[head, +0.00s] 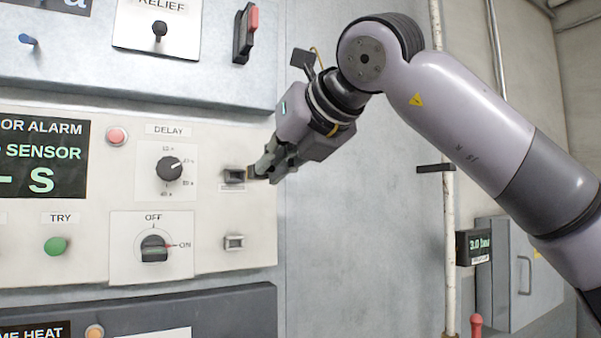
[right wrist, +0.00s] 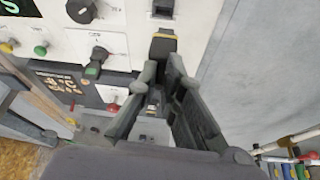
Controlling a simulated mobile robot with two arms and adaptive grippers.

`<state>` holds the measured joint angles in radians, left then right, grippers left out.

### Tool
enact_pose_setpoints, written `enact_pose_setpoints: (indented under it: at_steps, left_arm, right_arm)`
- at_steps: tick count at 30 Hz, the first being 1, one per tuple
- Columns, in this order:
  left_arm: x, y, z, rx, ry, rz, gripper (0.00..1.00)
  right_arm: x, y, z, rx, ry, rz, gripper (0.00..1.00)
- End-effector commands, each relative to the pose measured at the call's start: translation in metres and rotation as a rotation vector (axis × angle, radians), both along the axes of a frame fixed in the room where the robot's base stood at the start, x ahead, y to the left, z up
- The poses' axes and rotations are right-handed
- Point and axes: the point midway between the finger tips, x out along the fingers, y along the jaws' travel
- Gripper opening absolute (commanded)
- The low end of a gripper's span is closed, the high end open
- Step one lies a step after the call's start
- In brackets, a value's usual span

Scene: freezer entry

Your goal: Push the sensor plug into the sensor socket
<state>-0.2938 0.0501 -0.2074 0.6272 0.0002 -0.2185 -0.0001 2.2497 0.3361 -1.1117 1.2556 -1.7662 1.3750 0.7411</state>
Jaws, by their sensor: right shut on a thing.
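Two dark sockets in light frames sit on the cream panel at the right edge in the head view, an upper socket (head: 234,176) and a lower socket (head: 233,242). Their labels are too small to read. My right gripper (head: 264,168) is shut on the sensor plug (head: 251,173), at the height of the upper socket and just right of it. In the right wrist view the plug (right wrist: 162,46), dark with a yellow band, shows between the fingertips (right wrist: 161,72), below a socket (right wrist: 163,10) with pale panel between. Any gap in depth is unclear. My left gripper is out of view.
The delay knob (head: 169,168) and the off/on knob (head: 154,248) are left of the sockets. A red-topped switch (head: 246,33) is above. Right of the panel is bare grey wall (head: 340,260), then a vertical pipe (head: 449,230) and a grey box (head: 520,275).

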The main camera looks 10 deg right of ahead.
Motion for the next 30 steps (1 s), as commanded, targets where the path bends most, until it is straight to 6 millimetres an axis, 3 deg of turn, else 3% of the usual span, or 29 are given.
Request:
enact_pose_setpoints:
  at_steps: [4, 9, 13, 21, 30]
  left_arm:
    - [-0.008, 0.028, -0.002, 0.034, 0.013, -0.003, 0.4]
    - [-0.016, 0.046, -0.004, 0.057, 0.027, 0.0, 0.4]
    - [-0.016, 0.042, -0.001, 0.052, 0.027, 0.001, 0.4]
    - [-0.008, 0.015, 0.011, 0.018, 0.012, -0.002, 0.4]
    - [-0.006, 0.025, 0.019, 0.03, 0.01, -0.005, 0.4]
  right_arm:
    - [0.0, 0.0, -0.001, 0.0, 0.0, 0.0, 0.0]
    - [0.0, -0.001, -0.001, 0.0, -0.001, 0.0, 0.0]
    - [0.003, 0.001, 0.0, -0.001, 0.0, 0.0, 0.0]
    - [0.022, 0.008, 0.001, -0.002, 0.0, 0.0, 0.0]
    - [0.037, 0.014, 0.0, -0.002, -0.001, 0.001, 0.0]
